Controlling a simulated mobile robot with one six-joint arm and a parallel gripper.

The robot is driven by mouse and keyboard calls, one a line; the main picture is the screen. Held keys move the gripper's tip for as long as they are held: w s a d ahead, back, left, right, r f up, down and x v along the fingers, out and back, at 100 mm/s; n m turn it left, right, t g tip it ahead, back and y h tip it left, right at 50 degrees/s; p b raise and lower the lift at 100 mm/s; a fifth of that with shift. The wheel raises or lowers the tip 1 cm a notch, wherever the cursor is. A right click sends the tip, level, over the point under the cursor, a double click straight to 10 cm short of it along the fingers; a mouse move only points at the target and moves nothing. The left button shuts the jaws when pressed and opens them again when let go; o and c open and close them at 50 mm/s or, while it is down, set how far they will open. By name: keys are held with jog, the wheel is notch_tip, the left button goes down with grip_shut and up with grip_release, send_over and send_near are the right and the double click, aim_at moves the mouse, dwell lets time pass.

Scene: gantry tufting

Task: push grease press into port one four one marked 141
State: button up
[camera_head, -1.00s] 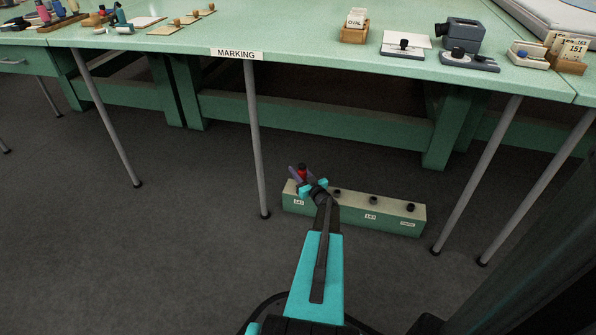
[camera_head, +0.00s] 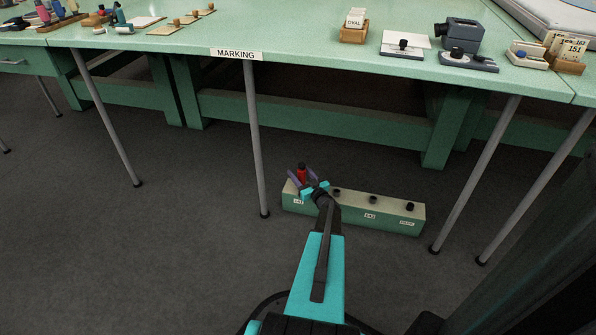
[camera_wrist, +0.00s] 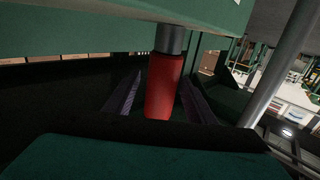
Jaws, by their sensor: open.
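The grease press is a red cylinder with a dark grey end (camera_head: 302,172). It stands at the left end of the low green port block (camera_head: 385,223), above the leftmost label, which reads like 141 though it is small. In the wrist view the red body (camera_wrist: 163,88) lies between my two fingers, with its grey end at the block's pale green surface. My gripper (camera_head: 302,176) is open, its fingers apart on either side of the press. Whether the grey end sits inside the port is hidden.
Several dark ports line the block's top, including one at the right end (camera_head: 410,207). The green table (camera_head: 300,60) marked MARKING is above and behind. A grey table leg (camera_head: 256,140) stands just left of the block. Open floor (camera_head: 190,240) lies to the left.

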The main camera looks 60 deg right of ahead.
jog(key=p+v, duration=0.3)
jog(key=v, duration=0.9)
jog(key=shift+p, duration=0.35)
jog(key=shift+r, duration=0.1)
jog(key=w+a+r+m+g+p, duration=0.15)
jog(key=w+a+g+p, duration=0.35)
jog(key=w+a+p, duration=0.5)
jog(key=w+a+n+g+y+p, duration=0.1)
jog(key=a+g+p, duration=0.25)
jog(key=a, duration=0.55)
jog(key=w+a+g+y+p, duration=0.15)
jog(key=a+p, duration=0.25)
jog(key=a, duration=0.5)
jog(key=s+a+r+n+g+y+p, duration=0.1)
jog(key=s+a+r+g+y+p, duration=0.2)
jog(key=a, duration=0.7)
jog(key=s+a+r+n+g+y+p, duration=0.15)
jog(key=s+a+p, duration=0.3)
jog(key=a, duration=0.45)
jog(key=s+a+r+n+g+p, duration=0.1)
jog(key=s+a+r+g+p, duration=0.2)
jog(key=s+a+r, duration=0.3)
jog(key=s+a+r+n+g+y+p, duration=0.1)
jog(key=s+a+r+g+p, duration=0.3)
jog(key=s+a, duration=0.5)
notch_tip(320, 180, up, 2)
jog(key=a+n, duration=0.1)
jog(key=a, duration=0.1)
jog(key=shift+s+a, duration=0.2)
jog(key=shift+a, duration=0.2)
